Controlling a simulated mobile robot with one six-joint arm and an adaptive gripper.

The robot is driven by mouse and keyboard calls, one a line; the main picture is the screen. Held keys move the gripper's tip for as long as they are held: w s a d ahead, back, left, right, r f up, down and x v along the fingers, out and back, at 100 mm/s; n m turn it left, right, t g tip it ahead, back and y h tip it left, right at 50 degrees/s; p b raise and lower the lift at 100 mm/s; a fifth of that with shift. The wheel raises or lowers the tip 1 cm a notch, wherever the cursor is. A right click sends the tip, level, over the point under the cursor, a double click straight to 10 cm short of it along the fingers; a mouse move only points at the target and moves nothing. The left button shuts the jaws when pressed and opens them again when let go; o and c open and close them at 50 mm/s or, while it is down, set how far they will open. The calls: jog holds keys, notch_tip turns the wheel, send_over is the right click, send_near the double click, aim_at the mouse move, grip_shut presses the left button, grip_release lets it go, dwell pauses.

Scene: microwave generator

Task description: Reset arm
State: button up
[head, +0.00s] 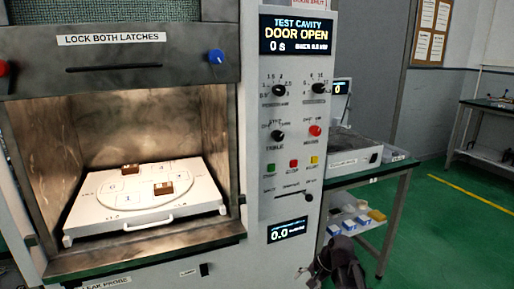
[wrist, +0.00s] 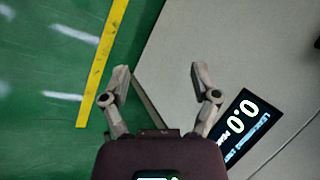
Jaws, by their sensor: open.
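My gripper (wrist: 158,75) shows in the wrist view with its two fingers spread wide and nothing between them. It is beside the lower front of the grey machine cabinet (wrist: 200,40), with green floor to the left. In the head view, a dark part of my arm (head: 342,262) shows low in the picture, right of the machine's lower display; the fingertips are not clear there. The lower display (head: 287,230) reads 0.0 and also shows in the wrist view (wrist: 243,120).
The test cavity (head: 140,125) is open, with a white tray (head: 205,209) holding two brown blocks on numbered spots. The upper display (head: 296,35) reads DOOR OPEN. A side table (head: 375,172) stands right of the machine. Green floor (head: 450,240) at the right is clear.

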jog(key=s+d+f+n+g+h, duration=0.1)
jog(key=s+f+n+h, duration=0.1)
jog(key=s+n+h, duration=0.6)
notch_tip(320, 180, up, 25)
jog(key=m+y+p, duration=0.1)
jog(key=y+p, duration=0.1)
jog(key=p, duration=2.3)
jog(key=shift+s+d+m+y, duration=0.2)
jog(key=shift+m+y, duration=0.1)
dwell(1.0)
